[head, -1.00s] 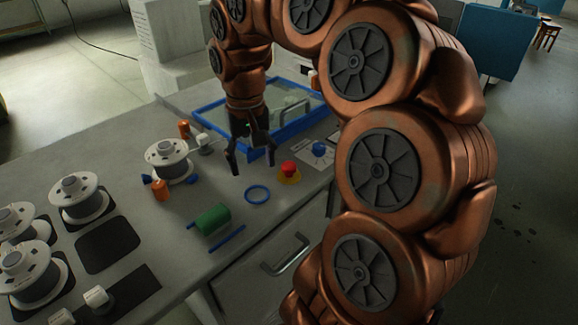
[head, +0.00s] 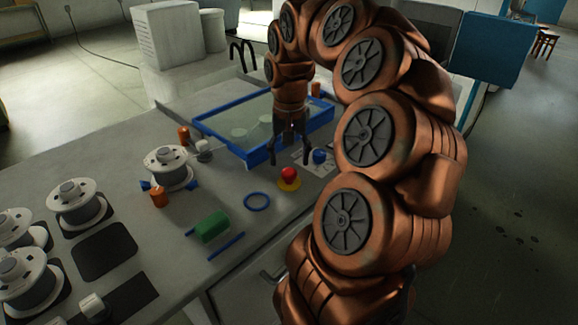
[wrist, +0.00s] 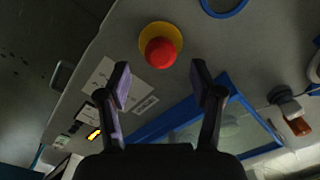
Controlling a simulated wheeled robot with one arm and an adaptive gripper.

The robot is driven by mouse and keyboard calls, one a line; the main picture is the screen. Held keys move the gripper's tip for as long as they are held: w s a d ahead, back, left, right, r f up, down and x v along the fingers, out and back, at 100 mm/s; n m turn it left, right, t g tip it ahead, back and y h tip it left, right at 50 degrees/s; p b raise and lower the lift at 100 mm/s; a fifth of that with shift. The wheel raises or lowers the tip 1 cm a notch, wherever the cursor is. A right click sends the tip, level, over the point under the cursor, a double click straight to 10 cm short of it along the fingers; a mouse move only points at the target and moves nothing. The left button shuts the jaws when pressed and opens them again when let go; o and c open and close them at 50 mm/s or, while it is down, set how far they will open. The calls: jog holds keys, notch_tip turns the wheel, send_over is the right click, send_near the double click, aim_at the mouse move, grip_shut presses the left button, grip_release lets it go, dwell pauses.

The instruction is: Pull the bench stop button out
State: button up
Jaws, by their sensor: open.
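The bench stop button is a red mushroom head (head: 289,173) on a yellow round base (head: 289,185), near the front edge of the bench. In the wrist view the red button (wrist: 160,52) sits just beyond the fingertips, near the middle of the gap. My gripper (head: 290,160) points down above the bench, behind the button in the head view. Its two fingers (wrist: 160,80) are apart with nothing between them, and I see no contact with the button.
A blue-rimmed tray (head: 215,137) lies behind my gripper. A blue knob (head: 319,156) on a white label plate stands right of the button. A blue ring (head: 257,201), a green cylinder (head: 212,227) and a white spool (head: 168,168) are to the left.

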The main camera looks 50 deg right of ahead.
aim_at(289, 171)
jog(key=shift+f, duration=1.85)
jog(key=shift+c, duration=0.4)
grip_shut()
